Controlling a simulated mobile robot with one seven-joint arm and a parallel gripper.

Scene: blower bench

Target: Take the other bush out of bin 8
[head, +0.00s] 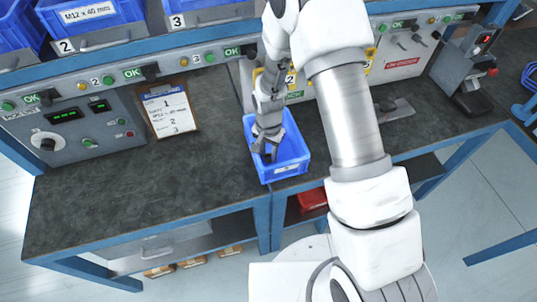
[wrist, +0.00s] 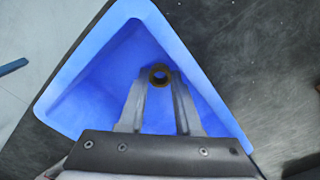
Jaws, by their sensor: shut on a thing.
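A blue bin (head: 290,165) stands on the dark bench top, near its front edge. Its number cannot be read in these views. My gripper (head: 268,152) reaches down into this bin from above. The part of the bin under the gripper's palm is hidden.
A clipboard (head: 170,112) leans at the back, left of the bin. Blue bins labelled 2 and 3 (head: 205,8) sit on the shelf above. A control panel (head: 75,130) is at left. Bare bench (head: 110,205) lies left of the bin. A red container (head: 312,199) is below the bench.

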